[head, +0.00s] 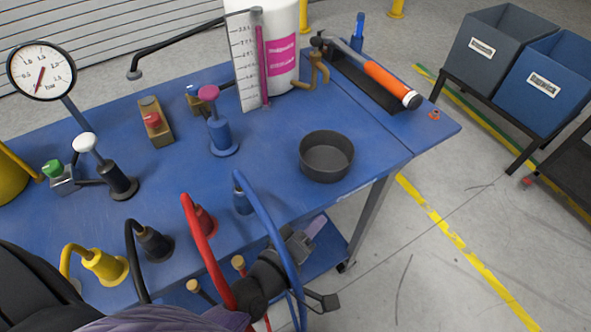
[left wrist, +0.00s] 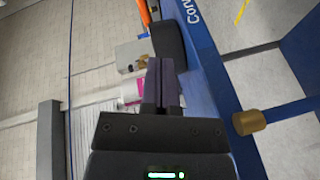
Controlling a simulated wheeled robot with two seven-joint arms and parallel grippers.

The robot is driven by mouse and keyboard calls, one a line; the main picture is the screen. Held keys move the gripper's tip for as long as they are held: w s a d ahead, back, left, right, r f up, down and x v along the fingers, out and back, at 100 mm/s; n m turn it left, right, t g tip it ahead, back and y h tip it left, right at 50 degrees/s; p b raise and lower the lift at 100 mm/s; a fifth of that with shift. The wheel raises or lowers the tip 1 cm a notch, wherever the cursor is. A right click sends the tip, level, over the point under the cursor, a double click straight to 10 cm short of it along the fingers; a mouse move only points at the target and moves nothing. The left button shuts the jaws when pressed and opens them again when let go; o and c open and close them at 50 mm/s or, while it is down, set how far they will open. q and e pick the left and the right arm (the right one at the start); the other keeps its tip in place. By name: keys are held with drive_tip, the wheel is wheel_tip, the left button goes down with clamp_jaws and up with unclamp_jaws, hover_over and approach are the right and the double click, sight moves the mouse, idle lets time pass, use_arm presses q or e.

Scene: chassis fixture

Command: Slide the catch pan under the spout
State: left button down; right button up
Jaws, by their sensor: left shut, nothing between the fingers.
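The catch pan (head: 327,157), a round dark grey open dish, sits on the blue bench near its front right edge. A white tank (head: 284,20) with a pink label stands behind it; a brass tap with a downturned spout (head: 318,68) is at its lower right, beyond the pan. My left gripper (head: 303,243) is below the pan in the head view, off the bench's front edge, partly behind the blue hose. In the left wrist view its fingers (left wrist: 162,86) are shut and empty, and the dark pan (left wrist: 168,42) shows past them. My right gripper is not in view.
Red and blue hoses (head: 283,235) arch close around my left arm. A blue-based plunger (head: 221,135) stands left of the pan. An orange-handled tool (head: 388,83) lies at the back right. The bench between pan and tank is clear.

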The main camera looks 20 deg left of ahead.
use_arm(q)
drive_tip(key=a+n+y, duration=0.2)
drive_tip(key=n, duration=0.1)
drive_tip(key=a+n+t+y, duration=0.1)
drive_tip(key=a+n+y, duration=0.1)
drive_tip(key=n, duration=0.1)
drive_tip(key=a+f+n+t+y, duration=0.1)
drive_tip(key=a+n+y, duration=0.1)
drive_tip(key=y, duration=0.1)
drive_tip(key=shift+w+a+n, duration=0.25)
drive_tip(key=shift+w+n, duration=0.1)
drive_tip(key=shift+n, duration=0.05)
drive_tip(key=w, duration=0.6)
drive_tip(key=w+a+b, duration=0.1)
drive_tip(key=w, duration=0.2)
drive_tip(key=shift+w, duration=0.3)
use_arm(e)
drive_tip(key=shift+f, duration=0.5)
